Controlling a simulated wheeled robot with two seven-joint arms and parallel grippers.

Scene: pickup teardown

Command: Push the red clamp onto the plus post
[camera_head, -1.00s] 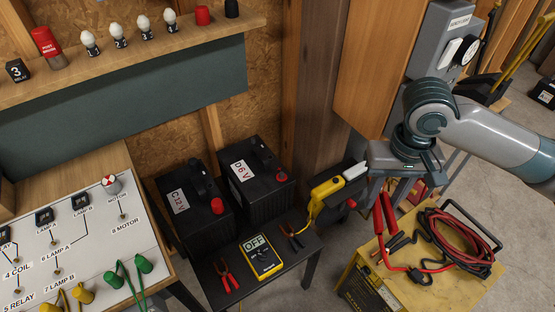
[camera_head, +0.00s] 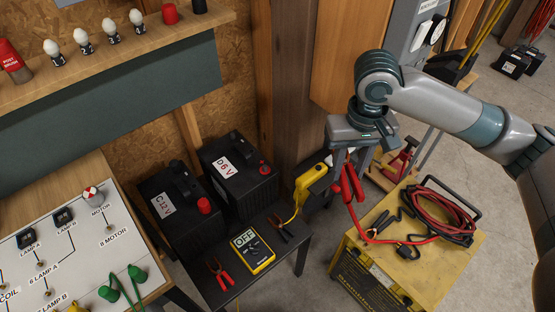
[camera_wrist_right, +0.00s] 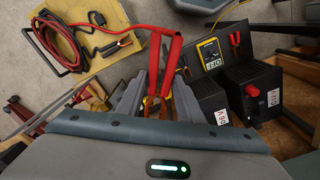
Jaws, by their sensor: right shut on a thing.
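The red clamp (camera_head: 350,183) hangs from my right gripper (camera_head: 352,158), above the left edge of the yellow box. In the right wrist view, the fingers of my right gripper (camera_wrist_right: 158,98) close around the red clamp (camera_wrist_right: 172,62), its handles pointing away; its jaws are partly hidden between the fingers. A red cable runs from it to the box. Battery C 12V (camera_head: 180,212) and battery D 6V (camera_head: 238,172) stand on the black table, left of the gripper and apart from the clamp. Red caps show on C (camera_head: 204,205) and on D (camera_head: 264,169). I cannot tell which is the plus post.
The yellow box (camera_head: 430,265) bears coiled cables (camera_head: 447,215) and a black clamp (camera_head: 380,222). A yellow device (camera_head: 311,180) sits between gripper and batteries. A meter (camera_head: 252,250) and red pliers (camera_head: 219,272) lie on the table (camera_head: 290,240). A wooden post (camera_head: 285,90) stands behind.

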